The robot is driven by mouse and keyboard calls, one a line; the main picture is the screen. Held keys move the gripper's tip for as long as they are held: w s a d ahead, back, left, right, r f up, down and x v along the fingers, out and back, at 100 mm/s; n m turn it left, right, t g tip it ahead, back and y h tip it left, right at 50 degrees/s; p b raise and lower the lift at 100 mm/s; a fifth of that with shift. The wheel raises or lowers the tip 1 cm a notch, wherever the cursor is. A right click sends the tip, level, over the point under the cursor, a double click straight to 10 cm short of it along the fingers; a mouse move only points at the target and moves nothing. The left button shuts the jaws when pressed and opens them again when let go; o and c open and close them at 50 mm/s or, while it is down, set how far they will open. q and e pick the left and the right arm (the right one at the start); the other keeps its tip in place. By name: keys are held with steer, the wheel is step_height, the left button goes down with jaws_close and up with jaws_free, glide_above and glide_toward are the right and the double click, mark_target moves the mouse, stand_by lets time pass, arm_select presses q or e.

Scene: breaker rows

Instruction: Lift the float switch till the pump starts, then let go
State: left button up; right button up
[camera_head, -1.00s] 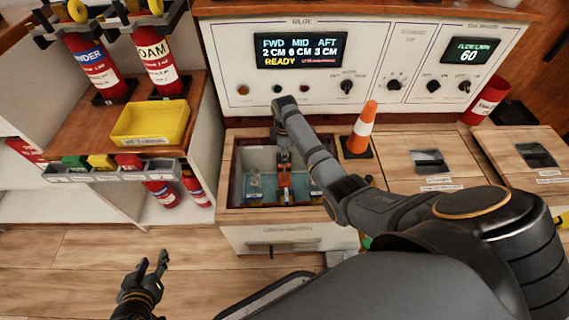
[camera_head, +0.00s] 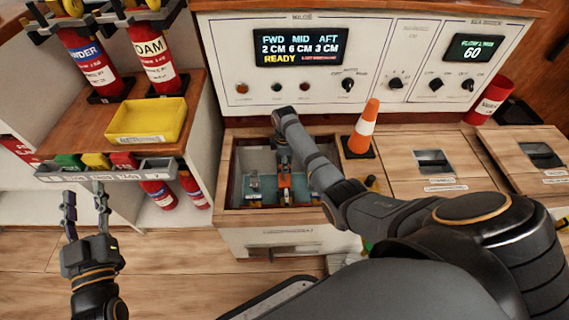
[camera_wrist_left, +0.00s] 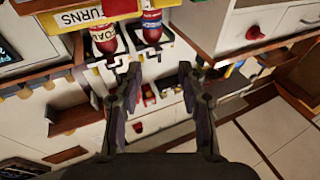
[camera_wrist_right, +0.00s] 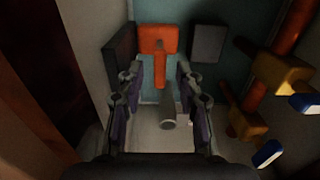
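The open bilge well (camera_head: 232,190) sits below the panel in the head view, and my right arm reaches down into it. My right gripper (camera_wrist_right: 158,75) is open, with its fingers on either side of the lower part of an orange piece (camera_wrist_right: 157,45) that looks like the float switch. I cannot tell if they touch it. A grey tube end (camera_wrist_right: 167,123) shows between the fingers. The orange piece also shows small in the head view (camera_head: 285,181). The panel display (camera_head: 299,46) reads FWD 2 CM, MID 6 CM, AFT 3 CM, READY. My left gripper (camera_head: 87,207) is open and empty.
Orange pipes with yellow-brown valves (camera_wrist_right: 282,75) stand right of my right gripper in the well. A traffic cone (camera_head: 364,130) stands on the deck beside the well. A yellow bin (camera_head: 146,121) and fire extinguishers (camera_head: 152,62) are at the left, near my left gripper.

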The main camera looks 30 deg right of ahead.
stand_by(0.3)
steer(key=shift+c, duration=0.4)
jaws_close()
